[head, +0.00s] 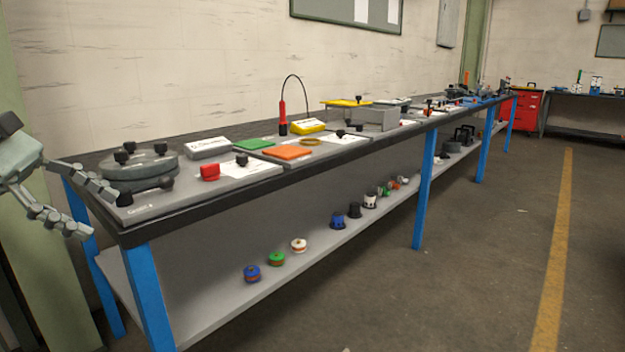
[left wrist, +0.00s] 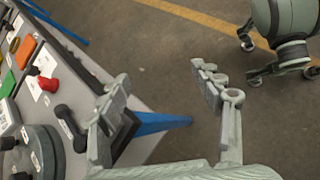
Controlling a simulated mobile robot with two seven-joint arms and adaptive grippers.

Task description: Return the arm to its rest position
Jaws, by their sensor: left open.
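My left gripper (head: 78,203) is at the left edge of the head view, beside the near end of the workbench (head: 180,212). Its fingers are spread apart with nothing between them. In the left wrist view the open fingers of my left gripper (left wrist: 165,100) show over the bench corner and the concrete floor. The round grey device (head: 140,165) with black knobs sits on the bench close to the fingers; it also shows in the left wrist view (left wrist: 40,150). My right gripper is not seen in the head view.
A red block (head: 209,172), an orange plate (head: 287,152), a green plate (head: 254,144) and a yellow meter (head: 308,126) lie along the bench top. Several small spools and parts, including a blue one (head: 252,272), stand on the lower shelf. The floor (head: 450,270) to the right is clear.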

